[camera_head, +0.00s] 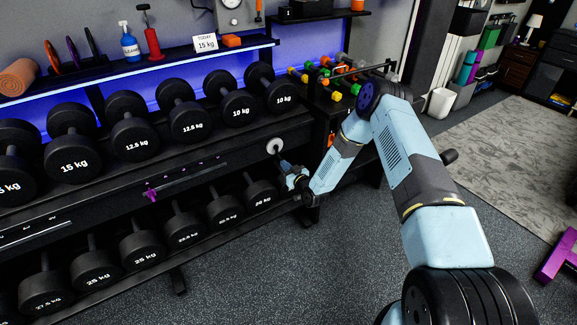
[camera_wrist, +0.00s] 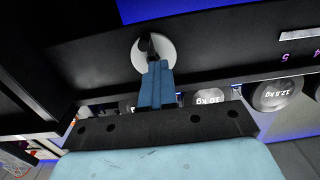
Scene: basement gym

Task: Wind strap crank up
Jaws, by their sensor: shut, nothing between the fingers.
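The strap crank appears to be the round pale disc (camera_head: 275,146) on the dark front rail of the dumbbell rack, near its right end. In the wrist view this disc (camera_wrist: 141,60) has a dark handle (camera_wrist: 148,44) across its middle. My gripper (camera_head: 284,165) is just in front of and below the disc. In the wrist view the blue fingers of my gripper (camera_wrist: 157,66) are together, with nothing between them. Their tips overlap the disc's lower right part and the handle's lower end. I cannot tell whether they touch the handle.
Dumbbells fill the upper row (camera_head: 185,110) and lower row (camera_head: 182,222) of the rack. A purple pointer (camera_head: 151,194) sits on a slotted scale left of the disc. Coloured small weights (camera_head: 335,75) stand at the right. The floor (camera_head: 300,265) in front is clear.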

